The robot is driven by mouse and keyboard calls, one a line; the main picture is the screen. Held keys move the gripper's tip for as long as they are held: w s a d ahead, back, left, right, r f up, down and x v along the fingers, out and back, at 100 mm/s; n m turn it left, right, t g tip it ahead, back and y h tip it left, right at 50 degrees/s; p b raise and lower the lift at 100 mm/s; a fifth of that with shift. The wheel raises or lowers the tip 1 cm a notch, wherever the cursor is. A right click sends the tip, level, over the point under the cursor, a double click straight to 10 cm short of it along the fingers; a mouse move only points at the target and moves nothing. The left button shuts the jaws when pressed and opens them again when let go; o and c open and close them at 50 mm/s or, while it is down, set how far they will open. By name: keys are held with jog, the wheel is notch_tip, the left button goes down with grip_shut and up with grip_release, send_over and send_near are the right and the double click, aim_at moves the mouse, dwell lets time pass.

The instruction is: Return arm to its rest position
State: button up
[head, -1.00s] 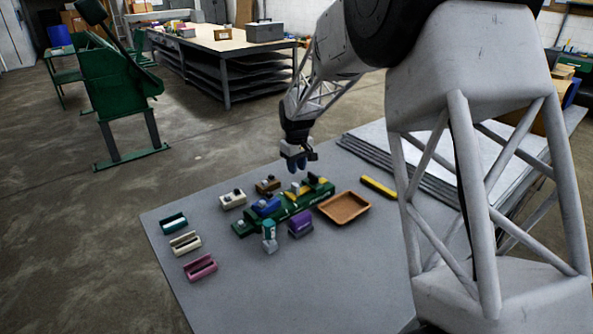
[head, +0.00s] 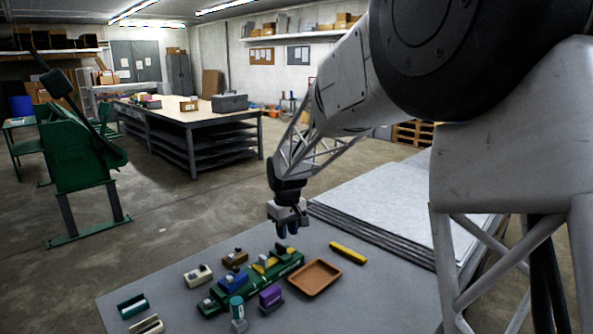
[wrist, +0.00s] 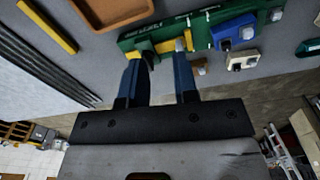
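My gripper (head: 288,229) hangs over the far side of the grey table (head: 150,287), above the far end of a green rack (head: 291,262). In the wrist view its two blue fingers (wrist: 160,68) stand apart with nothing held between them. The green rack (wrist: 130,42) lies beyond the fingertips, with yellow pieces and a blue block (wrist: 233,32) on it. My arm reaches out from the right in the head view. Its rest position is not marked in any view.
Near the rack are a brown tray (head: 314,278), a yellow bar (head: 348,253), a purple block (head: 271,297), a teal-topped piece (head: 237,308), a white block (head: 198,276) and a brown block (head: 235,258). Stacked sheets (head: 385,190) lie behind. Open air surrounds the gripper.

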jog(key=s+d+r+m, duration=0.1)
jog(key=s+d+r, duration=0.2)
jog(key=s+d, duration=0.3)
jog(key=s+d+r+m+t, duration=0.1)
jog(key=s+d+r, duration=0.2)
jog(key=s, duration=0.4)
jog(key=s+d+r+m, duration=0.2)
jog(key=s+d+r, duration=0.1)
jog(key=s+d, duration=0.3)
jog(key=s+d+f+m, duration=0.1)
jog(key=s+d, duration=0.2)
jog(key=s, duration=0.9)
jog(key=s+d+f+m+t, duration=0.1)
jog(key=s+d+f+m, duration=0.1)
jog(key=s, duration=1)
jog(key=shift+s+d+m, duration=0.2)
jog(key=shift+d+m, duration=0.1)
jog(key=shift+d, duration=0.4)
